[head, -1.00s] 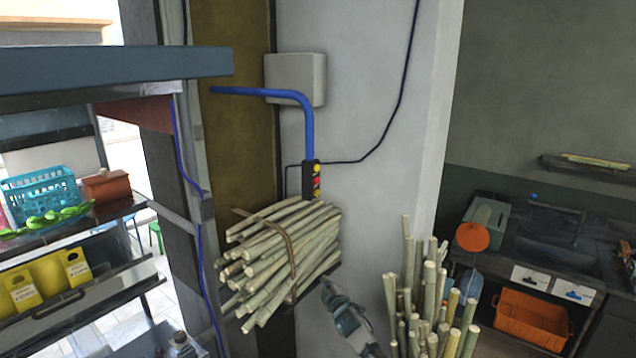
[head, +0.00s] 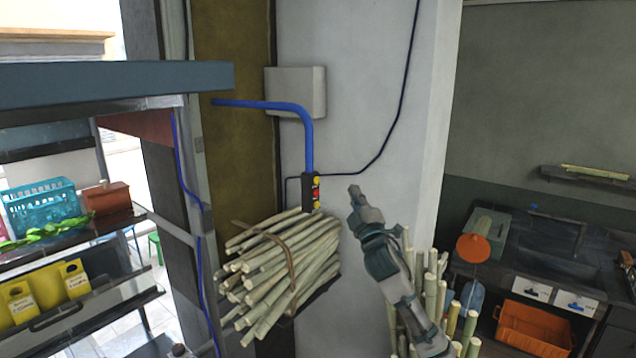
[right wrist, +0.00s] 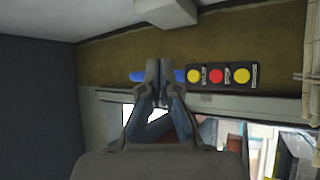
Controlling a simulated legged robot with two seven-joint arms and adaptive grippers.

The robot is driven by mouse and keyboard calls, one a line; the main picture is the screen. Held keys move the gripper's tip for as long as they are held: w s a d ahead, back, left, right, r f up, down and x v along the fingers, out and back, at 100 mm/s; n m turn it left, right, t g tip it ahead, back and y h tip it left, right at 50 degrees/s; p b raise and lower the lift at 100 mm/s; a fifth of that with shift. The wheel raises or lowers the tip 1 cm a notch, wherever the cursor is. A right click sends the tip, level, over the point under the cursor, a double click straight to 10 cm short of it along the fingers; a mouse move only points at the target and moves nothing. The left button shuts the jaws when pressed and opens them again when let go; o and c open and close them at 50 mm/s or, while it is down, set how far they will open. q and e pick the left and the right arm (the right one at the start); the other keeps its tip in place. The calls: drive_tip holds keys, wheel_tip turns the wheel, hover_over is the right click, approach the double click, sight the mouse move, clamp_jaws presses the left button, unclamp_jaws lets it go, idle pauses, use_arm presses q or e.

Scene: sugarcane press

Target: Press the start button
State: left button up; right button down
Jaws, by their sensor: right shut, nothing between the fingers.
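The button box (head: 311,191) hangs at the lower end of a blue pipe in the head view, with yellow, red and yellow buttons stacked on its front. It also shows in the right wrist view (right wrist: 224,76), lying sideways, with a yellow, a red and a yellow button and small labels that I cannot read. My right gripper (head: 355,190) is shut and empty, a little to the right of the box in the head view and apart from it. In the right wrist view, its closed fingertips (right wrist: 158,68) appear left of the box, in front of the blue pipe. My left gripper is not in view.
A tied sugarcane bundle (head: 285,255) sits just below the button box. A grey wall box (head: 296,91) is above. A shelf stall (head: 110,75) stands at left.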

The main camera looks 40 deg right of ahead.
sight(317, 180)
drive_tip(key=shift+r, duration=0.1)
idle(0.3)
drive_tip(key=w+a+p, duration=0.2)
drive_tip(key=w, duration=0.6)
drive_tip(key=shift+w+a, duration=0.15)
drive_tip(key=shift+a, duration=0.2)
drive_tip(key=shift+w+p, duration=0.1)
drive_tip(key=shift+p, duration=0.2)
idle(0.9)
drive_tip(key=shift+w+a+r, duration=0.1)
drive_tip(key=shift+w+a, duration=0.1)
drive_tip(key=shift+w, duration=0.05)
